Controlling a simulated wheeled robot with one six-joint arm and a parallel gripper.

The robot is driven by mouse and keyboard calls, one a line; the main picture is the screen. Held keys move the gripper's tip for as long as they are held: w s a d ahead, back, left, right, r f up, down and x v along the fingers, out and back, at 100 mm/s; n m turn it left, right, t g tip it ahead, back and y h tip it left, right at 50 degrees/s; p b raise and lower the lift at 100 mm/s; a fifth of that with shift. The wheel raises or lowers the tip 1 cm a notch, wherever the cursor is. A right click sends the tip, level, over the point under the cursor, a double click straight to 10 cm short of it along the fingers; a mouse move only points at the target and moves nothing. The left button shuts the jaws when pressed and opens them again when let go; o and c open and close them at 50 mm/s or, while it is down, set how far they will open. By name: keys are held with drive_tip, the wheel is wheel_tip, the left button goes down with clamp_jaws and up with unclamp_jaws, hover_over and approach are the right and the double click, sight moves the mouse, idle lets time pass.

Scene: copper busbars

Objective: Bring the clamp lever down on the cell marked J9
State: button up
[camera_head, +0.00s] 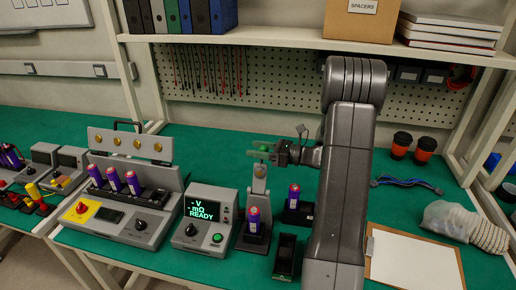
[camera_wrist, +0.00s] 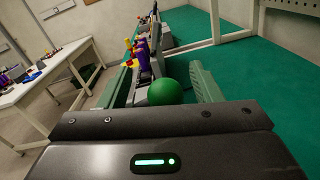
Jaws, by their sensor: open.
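The clamp lever (camera_head: 259,178) stands upright with a green ball knob (camera_head: 264,148) at its top. A purple cell (camera_head: 253,220) stands in the clamp fixture (camera_head: 250,242) below it; I cannot read any J9 mark. My gripper (camera_head: 262,153) is at the knob's height, its fingers pointing left in the head view. In the wrist view the green ball (camera_wrist: 165,92) sits between the two green fingers of my gripper (camera_wrist: 160,80). The fingers are apart, with a gap visible at least on the left of the ball.
A meter (camera_head: 205,215) reading "READY" stands left of the clamp. Further left a tester (camera_head: 130,205) holds several purple cells. Another purple cell (camera_head: 293,195) and an empty black holder (camera_head: 286,258) are right of the clamp. A clipboard (camera_head: 412,262) lies at the right front.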

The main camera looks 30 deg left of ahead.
clamp_jaws()
idle(0.3)
drive_tip(key=shift+s, duration=0.2)
drive_tip(key=s+d+n+b, duration=0.3)
drive_tip(key=s+n+b, duration=0.8)
drive_tip(key=s+b, duration=0.15)
drive_tip(key=s+d+f+n+g+b, duration=0.1)
drive_tip(key=s+f+n+b, duration=0.6)
drive_tip(key=b, duration=1.1)
drive_tip(key=shift+s+d+f+n+b, duration=0.15)
drive_tip(key=shift+d+f+n+b, duration=0.25)
drive_tip(key=shift+f+n, duration=1)
drive_tip(key=shift+r+n, duration=0.3)
drive_tip(key=shift+n, duration=0.1)
